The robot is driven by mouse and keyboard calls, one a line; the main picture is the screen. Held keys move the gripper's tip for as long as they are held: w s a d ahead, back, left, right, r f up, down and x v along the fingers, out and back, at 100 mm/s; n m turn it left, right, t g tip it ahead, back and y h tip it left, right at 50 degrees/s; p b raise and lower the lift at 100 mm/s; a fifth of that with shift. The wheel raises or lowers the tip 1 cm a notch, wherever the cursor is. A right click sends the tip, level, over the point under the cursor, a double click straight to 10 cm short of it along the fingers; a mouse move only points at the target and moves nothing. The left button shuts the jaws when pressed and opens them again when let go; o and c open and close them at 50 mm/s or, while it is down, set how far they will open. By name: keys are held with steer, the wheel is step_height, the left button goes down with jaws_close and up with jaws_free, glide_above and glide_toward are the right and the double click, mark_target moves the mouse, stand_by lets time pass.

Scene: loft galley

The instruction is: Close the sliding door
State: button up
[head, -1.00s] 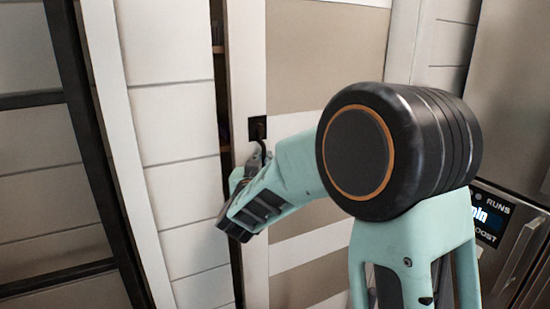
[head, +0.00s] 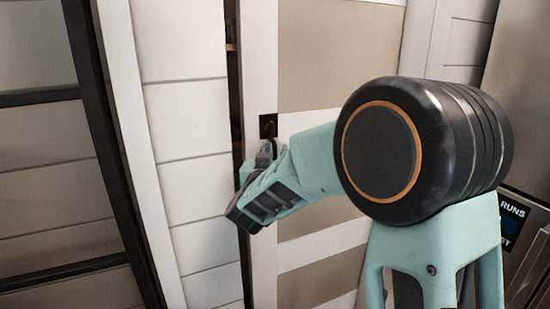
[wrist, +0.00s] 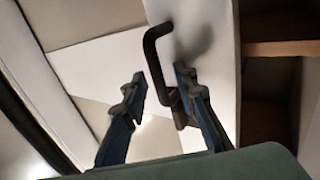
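The sliding door (head: 325,50) has a white frame and beige panels. It stands a little open, with a narrow dark gap (head: 233,95) along its left edge. Its dark handle sits by a black plate (head: 268,125) near that edge, and my gripper (head: 264,155) is up against it, partly hiding it. In the wrist view the handle (wrist: 150,48) is a bent bar passing between the fingers of my gripper (wrist: 158,80). The fingers are apart, with the bar nearer the right finger. I cannot tell whether they touch it.
White panelled wall (head: 180,110) lies left of the gap, and a black-framed panel (head: 95,130) stands further left. Shelves (wrist: 280,48) show inside the opening in the wrist view. A steel appliance (head: 525,100) with a dark display stands close on the right.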

steer(key=r, duration=0.8)
steer(key=shift+w, duration=0.3)
steer(key=shift+w+a+r, duration=0.1)
steer(key=shift+r, duration=0.35)
steer(key=shift+n+g, duration=0.3)
steer(key=shift+g, duration=0.3)
steer(key=f, duration=0.2)
steer(key=s+f, duration=0.1)
steer(key=f, duration=0.2)
steer(key=shift+s+f, duration=0.35)
steer(key=shift+f, duration=0.05)
steer(key=shift+s, duration=0.65)
steer(key=shift+s+a+f, duration=0.1)
steer(key=shift+s+f, duration=0.1)
steer(key=shift+s, duration=0.35)
steer(key=shift+f+p+v, duration=0.2)
steer(key=shift+v, duration=0.55)
steer(key=shift+f+p+v, duration=0.15)
steer(key=shift+v, duration=0.55)
steer(key=p, duration=0.1)
glide_toward(275, 143)
steer(key=s, duration=0.1)
steer(key=s+f, duration=0.1)
steer(key=s, duration=0.1)
steer(key=shift+s+a+f, duration=0.15)
steer(key=shift+f, duration=0.2)
